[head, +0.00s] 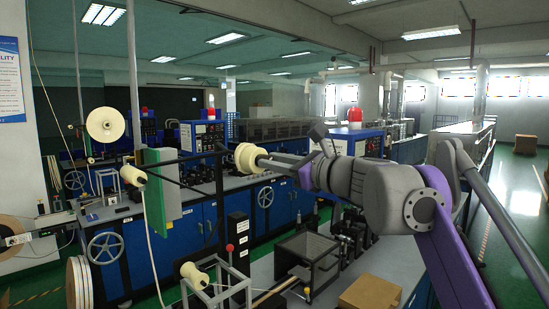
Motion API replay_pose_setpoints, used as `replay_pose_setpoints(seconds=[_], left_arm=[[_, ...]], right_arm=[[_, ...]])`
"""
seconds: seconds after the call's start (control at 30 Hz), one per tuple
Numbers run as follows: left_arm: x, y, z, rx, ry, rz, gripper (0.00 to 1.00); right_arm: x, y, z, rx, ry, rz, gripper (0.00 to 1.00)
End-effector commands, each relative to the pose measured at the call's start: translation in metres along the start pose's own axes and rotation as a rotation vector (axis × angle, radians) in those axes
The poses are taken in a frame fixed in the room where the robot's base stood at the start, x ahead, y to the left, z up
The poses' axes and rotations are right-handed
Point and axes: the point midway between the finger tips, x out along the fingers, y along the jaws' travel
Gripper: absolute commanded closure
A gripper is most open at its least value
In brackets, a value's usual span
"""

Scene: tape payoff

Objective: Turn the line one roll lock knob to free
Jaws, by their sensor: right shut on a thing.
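My right gripper (268,160) reaches in from the right on my grey and purple arm. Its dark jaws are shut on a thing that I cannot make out. The jaw tips show right beside a cream flanged roller (245,156) on a black bar; I cannot tell whether they touch it. At the far left edge a tan roll (12,229) is partly cut off, with a dark round part (11,241) at its middle. I cannot tell whether that part is the line one roll lock knob. My left gripper is not in view.
A green panel (163,190) stands left of the gripper. Cream rollers also show at its left (133,176) and low in front (195,277). Blue cabinets (205,215) stand behind.

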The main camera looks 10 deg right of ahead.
Motion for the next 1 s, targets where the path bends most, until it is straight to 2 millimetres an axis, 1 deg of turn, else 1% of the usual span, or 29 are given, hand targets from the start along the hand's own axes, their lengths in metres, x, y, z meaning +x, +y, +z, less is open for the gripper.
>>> replay_pose_setpoints(seconds=[0.13, 0.7, 1.0], left_arm=[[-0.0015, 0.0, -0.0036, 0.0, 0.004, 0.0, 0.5], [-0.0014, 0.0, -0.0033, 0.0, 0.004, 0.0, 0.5], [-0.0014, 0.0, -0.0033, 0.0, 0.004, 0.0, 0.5]], right_arm=[[0.0001, -0.001, 0.0012, -0.138, -0.004, -0.002, 1.0], [0.0001, -0.001, 0.0007, -0.675, -0.011, -0.002, 1.0], [0.0001, -0.001, 0.0008, -0.918, -0.014, -0.001, 1.0]])
